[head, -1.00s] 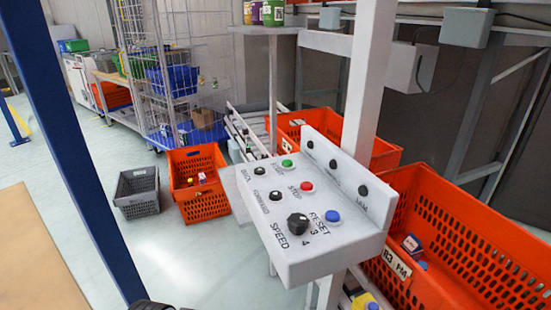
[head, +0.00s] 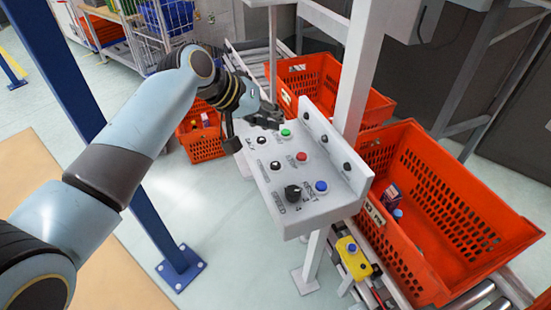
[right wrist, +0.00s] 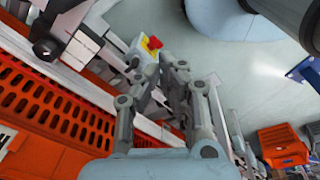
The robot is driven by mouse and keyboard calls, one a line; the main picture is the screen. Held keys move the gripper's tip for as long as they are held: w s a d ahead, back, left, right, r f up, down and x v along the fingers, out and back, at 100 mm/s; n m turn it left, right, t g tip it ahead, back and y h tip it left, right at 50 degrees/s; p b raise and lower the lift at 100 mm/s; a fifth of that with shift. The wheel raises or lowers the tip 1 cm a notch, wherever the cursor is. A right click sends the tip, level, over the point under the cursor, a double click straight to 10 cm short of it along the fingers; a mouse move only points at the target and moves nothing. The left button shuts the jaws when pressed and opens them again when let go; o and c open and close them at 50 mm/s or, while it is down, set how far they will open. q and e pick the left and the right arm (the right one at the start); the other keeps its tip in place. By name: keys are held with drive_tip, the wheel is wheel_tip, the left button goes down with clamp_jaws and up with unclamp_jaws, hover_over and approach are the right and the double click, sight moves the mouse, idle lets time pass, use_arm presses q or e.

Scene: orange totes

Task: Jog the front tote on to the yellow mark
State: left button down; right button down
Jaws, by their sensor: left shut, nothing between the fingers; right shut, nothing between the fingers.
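The front tote (head: 440,250) is an orange crate on the roller conveyor at the right of the head view, with a white label and a few small items inside. A white control panel (head: 290,205) stands left of it, with green (head: 286,133), red (head: 302,156) and blue (head: 321,186) buttons and black knobs. My left gripper (head: 268,117) is shut and empty at the panel's far end, close to the green button; I cannot tell whether it touches. My right gripper (right wrist: 162,68) is shut and empty in the right wrist view. I cannot make out the yellow mark.
A second orange tote (head: 378,106) sits farther back on the conveyor. Another orange tote (head: 205,148) is on the floor behind my left arm. A yellow box (head: 350,262) with a blue button is beside the rollers. A blue post (head: 150,215) stands at left.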

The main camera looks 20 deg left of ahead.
use_arm(q)
drive_tip(key=shift+f, duration=0.2)
drive_tip(key=b, duration=0.8)
hover_over(274, 163)
wheel_tip(274, 163, down, 8)
drive_tip(key=shift+a+r, duration=0.1)
drive_tip(key=shift+r, duration=0.15)
drive_tip(key=shift+f, duration=0.55)
drive_tip(key=shift+f, duration=0.1)
idle(0.3)
drive_tip(key=shift+f, duration=0.3)
